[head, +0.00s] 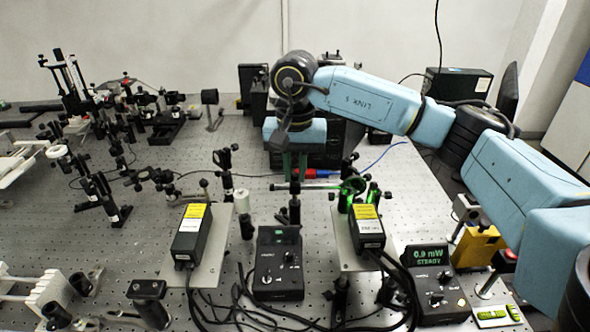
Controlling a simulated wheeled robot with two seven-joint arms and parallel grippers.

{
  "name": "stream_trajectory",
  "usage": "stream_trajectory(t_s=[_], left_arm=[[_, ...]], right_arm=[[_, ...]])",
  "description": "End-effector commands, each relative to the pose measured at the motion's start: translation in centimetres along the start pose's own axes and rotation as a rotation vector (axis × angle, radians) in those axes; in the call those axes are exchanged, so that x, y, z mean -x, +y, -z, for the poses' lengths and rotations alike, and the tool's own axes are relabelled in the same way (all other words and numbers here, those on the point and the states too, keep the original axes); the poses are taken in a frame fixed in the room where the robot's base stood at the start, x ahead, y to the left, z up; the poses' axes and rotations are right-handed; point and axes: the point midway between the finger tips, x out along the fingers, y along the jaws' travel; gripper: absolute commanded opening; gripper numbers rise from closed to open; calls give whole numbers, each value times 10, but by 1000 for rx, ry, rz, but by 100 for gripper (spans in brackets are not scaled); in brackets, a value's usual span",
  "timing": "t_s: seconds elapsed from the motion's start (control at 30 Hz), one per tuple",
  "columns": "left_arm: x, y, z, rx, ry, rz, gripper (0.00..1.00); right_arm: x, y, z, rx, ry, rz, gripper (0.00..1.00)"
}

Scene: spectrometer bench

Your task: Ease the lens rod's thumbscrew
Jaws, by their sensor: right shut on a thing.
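My right gripper (295,178) reaches down from the blue arm at the centre of the head view. Its two narrow fingers are close together at the top of a slim black upright post (294,212), which I take to be the lens rod's. The fingers are shut on a small part there, apparently the thumbscrew, which they mostly hide. I cannot make out how the thumbscrew is turned. A green-lit round optic (353,185) stands just right of the fingers. My left gripper is not in view.
Two black boxes with yellow labels, a left one (190,232) and a right one (367,228), stand in front. A control box (279,265) and a meter reading 0.9 mW (430,278) sit nearby, with loose black cables between. Several optic mounts crowd the left of the perforated bench (240,150).

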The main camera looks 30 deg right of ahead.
Motion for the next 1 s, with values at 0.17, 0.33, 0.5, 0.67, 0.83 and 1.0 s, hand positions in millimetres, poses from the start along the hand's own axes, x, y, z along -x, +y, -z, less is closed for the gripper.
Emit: stream_trajectory(t_s=[0.17,0.33,0.5,0.67,0.83,1.0], left_arm=[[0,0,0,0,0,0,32],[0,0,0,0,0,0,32],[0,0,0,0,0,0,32],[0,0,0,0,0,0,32],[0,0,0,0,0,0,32],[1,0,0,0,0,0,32]], right_arm=[[2,0,1,0,2,4,0],[2,0,1,-1,3,4,17],[2,0,1,-1,2,2,37],[1,0,0,-1,1,1,37],[5,0,0,-1,2,2,37],[30,-1,1,-1,4,4,37]])
